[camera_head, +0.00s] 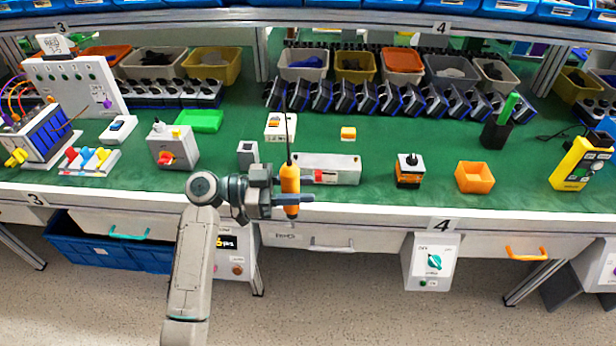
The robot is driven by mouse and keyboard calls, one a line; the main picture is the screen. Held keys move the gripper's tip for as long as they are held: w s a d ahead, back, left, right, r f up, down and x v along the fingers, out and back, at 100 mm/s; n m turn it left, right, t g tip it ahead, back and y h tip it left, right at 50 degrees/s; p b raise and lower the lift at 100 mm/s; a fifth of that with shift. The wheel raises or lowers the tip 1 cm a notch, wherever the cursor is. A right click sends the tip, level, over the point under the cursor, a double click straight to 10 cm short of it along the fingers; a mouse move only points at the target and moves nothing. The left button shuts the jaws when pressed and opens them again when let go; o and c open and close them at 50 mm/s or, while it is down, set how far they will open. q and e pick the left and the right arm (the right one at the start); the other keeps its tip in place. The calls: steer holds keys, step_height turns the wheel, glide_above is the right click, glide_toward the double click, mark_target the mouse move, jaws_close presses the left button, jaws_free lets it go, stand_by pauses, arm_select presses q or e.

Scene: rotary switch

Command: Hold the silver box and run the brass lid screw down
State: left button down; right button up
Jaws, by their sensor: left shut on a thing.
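My left gripper (290,199) is shut on the yellow-orange handle of a screwdriver (290,178) above the bench's front edge. The screwdriver appears upright in the picture, with its thin dark shaft rising above the handle. A long silver-grey box (338,167) lies on the green bench top just behind and to the right of the handle, with a red part near its left end. The handle and gripper cover some of the box's left side. I cannot make out a brass screw. My right gripper is not in view.
A small grey block (247,153) and a white switch box (280,127) stand near the screwdriver. A black-and-orange rotary switch (408,170) and an orange bin (475,177) are to the right. A grey box with a red knob (173,146) is left.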

arm_select(q)
steer(key=f+n+t, duration=0.1)
steer(key=t, duration=0.1)
steer(key=f+n+t+y, duration=0.1)
steer(key=f+t, duration=0.1)
steer(key=f+n+t, duration=0.1)
steer(key=f+n, duration=0.1)
steer(key=shift+w+a+t+y, duration=0.15)
steer(key=shift+w+t+y, duration=0.15)
steer(key=shift+t, duration=0.1)
steer(key=s+a+f+n+t+y, duration=0.3)
steer(key=a+f+n+t+y, duration=0.1)
steer(key=a+n+t+y, duration=0.45)
steer(key=s+a+r+n+t+y, duration=0.2)
steer(key=s+a+r+n+y, duration=0.1)
steer(key=s+a+y, duration=0.3)
steer(key=shift+a+n+y, duration=0.2)
steer(key=shift+n+y, duration=0.55)
steer(key=shift+y, duration=0.2)
steer(key=shift+r, duration=0.1)
